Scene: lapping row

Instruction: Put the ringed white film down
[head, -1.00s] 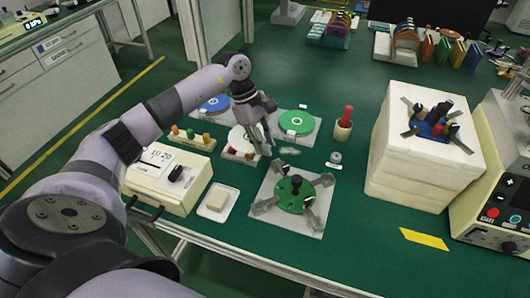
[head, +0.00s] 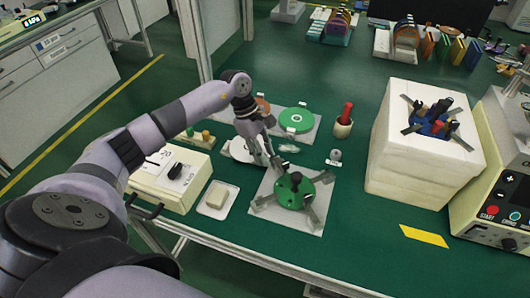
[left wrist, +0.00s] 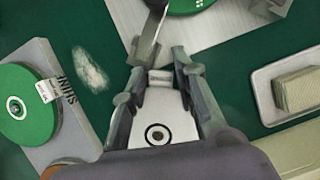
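In the head view, the white film (head: 241,151) is under my left gripper (head: 266,160), over the spot where the red-knobbed rack stood in view. The gap beneath it is hard to judge. My right gripper is not in view.
A green plate with clamps (head: 294,190) lies just right of the gripper. A white block stack (head: 405,160) stands right. Open bench lies beyond.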

